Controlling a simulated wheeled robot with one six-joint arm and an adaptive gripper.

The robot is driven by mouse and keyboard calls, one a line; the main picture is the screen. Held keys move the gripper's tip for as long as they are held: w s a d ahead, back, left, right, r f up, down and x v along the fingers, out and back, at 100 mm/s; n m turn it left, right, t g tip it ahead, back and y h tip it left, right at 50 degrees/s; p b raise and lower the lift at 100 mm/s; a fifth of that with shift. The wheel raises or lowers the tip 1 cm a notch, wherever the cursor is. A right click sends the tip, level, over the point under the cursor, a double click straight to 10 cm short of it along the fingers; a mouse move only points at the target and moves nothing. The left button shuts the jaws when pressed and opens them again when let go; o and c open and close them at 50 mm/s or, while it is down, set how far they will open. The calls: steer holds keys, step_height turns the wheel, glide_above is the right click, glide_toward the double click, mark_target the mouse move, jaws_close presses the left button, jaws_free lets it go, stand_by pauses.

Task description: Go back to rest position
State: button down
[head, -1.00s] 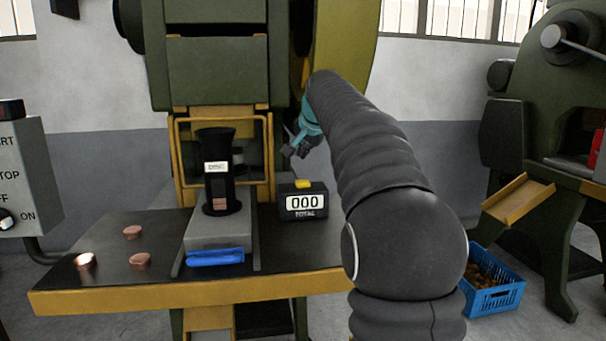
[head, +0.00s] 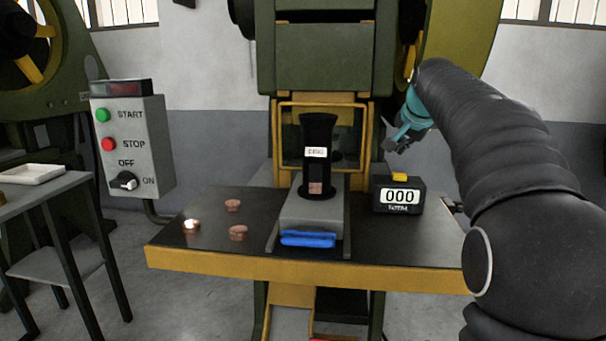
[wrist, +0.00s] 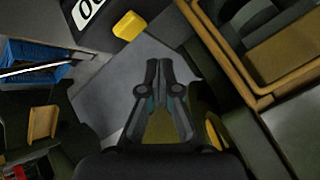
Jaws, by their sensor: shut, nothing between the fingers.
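My gripper (head: 402,137) is at the end of my dark sleeved arm, in front of the press and above the counter box. In the wrist view my gripper (wrist: 164,75) has its two fingers together, with nothing visible between them. The counter box (head: 398,196) reads 000 and has a yellow button on top. It shows partly in the wrist view (wrist: 100,12), at the top left. A black feed tube (head: 318,145) with a label stands upright on the grey slide of the press, a copper piece showing low in its window.
A control box (head: 133,150) with START, STOP and an OFF/ON knob stands left. A side table (head: 40,190) with a white tray (head: 32,174) is at far left. A blue crate (wrist: 40,52) shows in the wrist view.

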steer(key=s+a+f+n+g, duration=0.15)
steer(key=s+a+f, duration=0.25)
steer(key=s, duration=0.6)
steer(key=s+a+f+n+p, duration=0.1)
steer(key=s+a+f+n, duration=0.3)
steer(key=s, duration=0.6)
steer(key=s+a+f+n+g, duration=0.15)
steer(key=s+a+f, duration=0.3)
steer(key=s, duration=0.55)
steer(key=s+f+n, duration=0.2)
steer(key=s+f, duration=0.7)
steer(key=s, duration=0.1)
steer(key=shift+a+f+n+y, duration=0.3)
steer(key=shift+f+y, duration=0.1)
